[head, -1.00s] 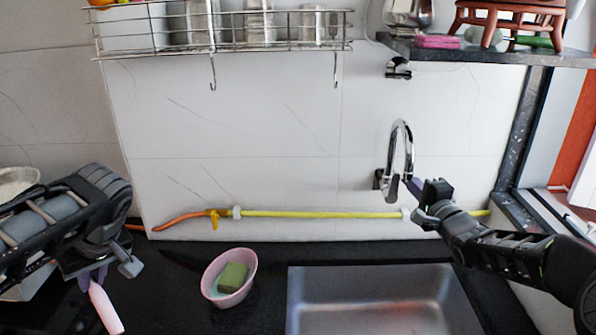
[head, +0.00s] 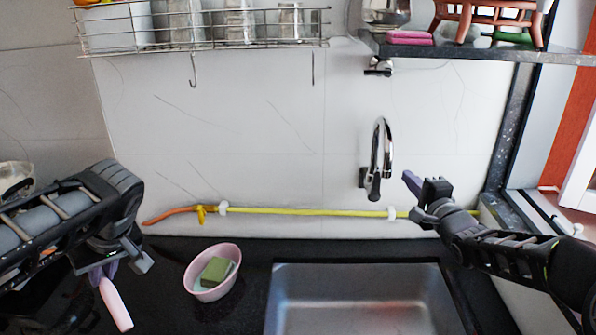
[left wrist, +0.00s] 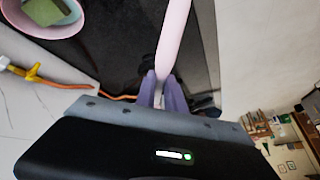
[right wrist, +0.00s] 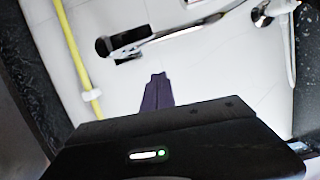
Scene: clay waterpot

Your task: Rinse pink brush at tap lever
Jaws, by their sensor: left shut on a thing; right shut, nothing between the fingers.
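The pink brush (head: 116,304) hangs from my left gripper (head: 103,272) over the dark counter at the left. In the left wrist view, the purple fingers (left wrist: 163,90) are shut on the brush (left wrist: 173,40). The chrome tap (head: 381,150) is on the wall above the sink, with its dark lever (head: 373,187) at the lower left of the spout. My right gripper (head: 411,181) is shut and empty, to the right of the tap and apart from it. In the right wrist view, the tap (right wrist: 150,38) lies beyond the shut fingers (right wrist: 158,90).
A steel sink (head: 350,290) is set in the counter below the tap. A pink bowl (head: 228,284) with a green sponge (head: 215,270) stands left of it. A yellow hose (head: 300,211) runs along the wall. A wire rack (head: 200,30) and a stone shelf (head: 460,52) are overhead.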

